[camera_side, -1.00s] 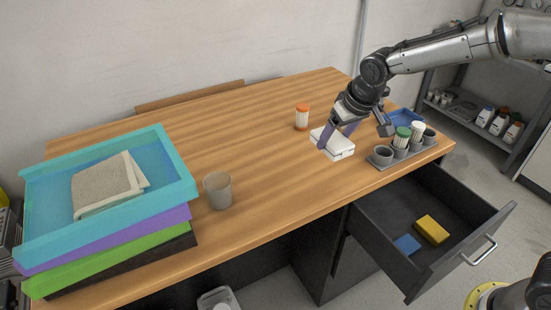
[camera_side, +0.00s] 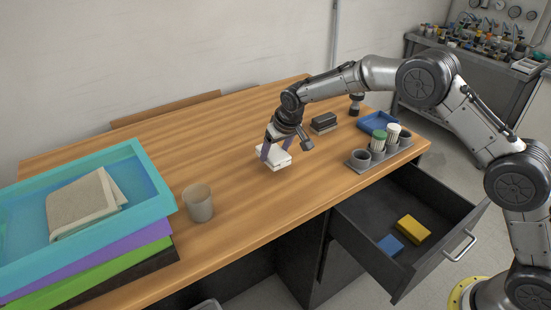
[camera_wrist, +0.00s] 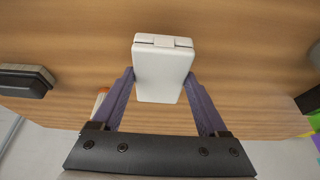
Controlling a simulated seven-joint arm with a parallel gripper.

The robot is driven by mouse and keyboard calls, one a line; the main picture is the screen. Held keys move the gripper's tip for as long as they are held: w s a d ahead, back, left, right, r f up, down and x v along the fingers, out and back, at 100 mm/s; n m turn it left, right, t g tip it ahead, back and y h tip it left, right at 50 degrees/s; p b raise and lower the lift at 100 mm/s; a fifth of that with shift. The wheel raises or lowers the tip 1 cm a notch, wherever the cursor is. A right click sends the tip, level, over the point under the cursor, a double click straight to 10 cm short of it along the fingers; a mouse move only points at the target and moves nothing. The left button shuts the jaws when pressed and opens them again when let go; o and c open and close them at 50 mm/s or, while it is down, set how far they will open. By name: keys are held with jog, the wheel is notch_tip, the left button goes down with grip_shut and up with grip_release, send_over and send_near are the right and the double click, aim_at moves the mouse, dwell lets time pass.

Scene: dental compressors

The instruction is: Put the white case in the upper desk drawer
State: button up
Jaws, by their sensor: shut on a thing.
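The white case (camera_side: 273,160) is at my gripper's fingertips, over the middle of the wooden desk. In the wrist view the case (camera_wrist: 163,72) sits between the two purple fingers of my gripper (camera_wrist: 160,80), which touch its sides. In the side view my gripper (camera_side: 276,149) points down and is shut on the case; whether the case is clear of the desktop is hard to tell. The upper desk drawer (camera_side: 358,206) is pulled open at the right front. It holds a yellow block (camera_side: 413,229) and a blue block (camera_side: 391,245), with bare floor behind them.
A grey holder with cups (camera_side: 360,163) stands on the desk above the drawer, with a blue tray (camera_side: 377,121) behind it. A dark box (camera_side: 324,122) is behind my gripper. A beige cup (camera_side: 198,204) and stacked trays (camera_side: 158,190) are at left.

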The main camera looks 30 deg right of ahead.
aim_at(277, 155)
jog(key=shift+f, duration=1.4)
jog(key=shift+f, duration=0.2)
jog(key=o, duration=1.5)
jog(key=shift+c, duration=0.2)
jog(key=shift+r, duration=0.15)
